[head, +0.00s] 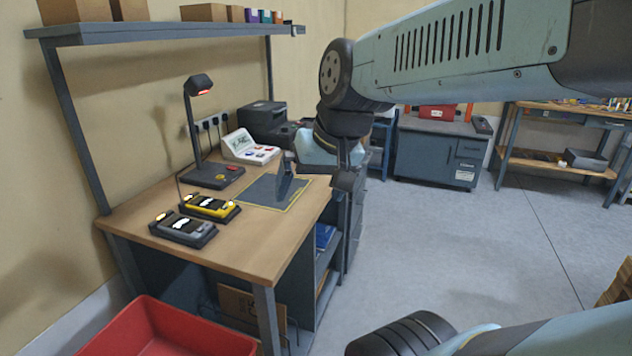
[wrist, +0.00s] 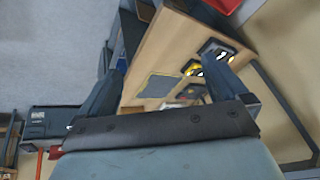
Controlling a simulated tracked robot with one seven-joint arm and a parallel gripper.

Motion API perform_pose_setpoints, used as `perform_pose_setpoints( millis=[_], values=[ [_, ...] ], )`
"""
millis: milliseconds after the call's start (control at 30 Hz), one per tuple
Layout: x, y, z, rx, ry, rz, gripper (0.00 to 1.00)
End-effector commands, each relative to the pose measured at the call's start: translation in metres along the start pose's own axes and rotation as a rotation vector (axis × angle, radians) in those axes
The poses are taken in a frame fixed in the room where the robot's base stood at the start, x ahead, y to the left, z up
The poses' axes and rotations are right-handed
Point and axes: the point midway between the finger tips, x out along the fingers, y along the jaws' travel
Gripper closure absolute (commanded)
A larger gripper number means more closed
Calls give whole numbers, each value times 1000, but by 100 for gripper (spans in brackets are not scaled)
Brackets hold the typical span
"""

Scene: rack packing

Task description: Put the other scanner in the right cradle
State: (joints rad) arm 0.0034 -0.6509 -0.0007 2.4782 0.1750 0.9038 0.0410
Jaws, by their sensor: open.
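On the wooden desk in the head view, a grey-and-black scanner unit (head: 183,229) lies near the front left. A yellow-and-black scanner unit (head: 210,207) lies just behind it. Both look seated in low dark bases with small bright spots; I cannot tell scanner from cradle clearly. In the wrist view the yellow unit (wrist: 193,68) and the dark unit (wrist: 214,48) show near the right finger. My gripper (head: 316,182) is open and empty, above the desk's right edge and to the right of both units. Its spread fingers also show in the wrist view (wrist: 160,55).
A dark mat with a yellow border (head: 262,193) lies on the desk, partly behind a finger. A black lamp (head: 200,86), a white desk unit (head: 248,148) and a shelf (head: 160,33) stand behind. A red bin (head: 150,330) stands in front. Floor to the right is clear.

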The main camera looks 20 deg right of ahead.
Motion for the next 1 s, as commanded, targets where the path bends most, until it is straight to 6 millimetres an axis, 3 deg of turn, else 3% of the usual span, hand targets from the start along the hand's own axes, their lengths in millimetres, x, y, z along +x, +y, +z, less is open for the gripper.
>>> perform_pose_setpoints(
  millis=[100, 300, 1000],
  values=[
    [-14, 14, 8, -94, 52, 73, 0],
    [-22, 26, 12, -158, 83, 130, 0],
    [-22, 26, 12, -159, 83, 130, 0]
  ],
)
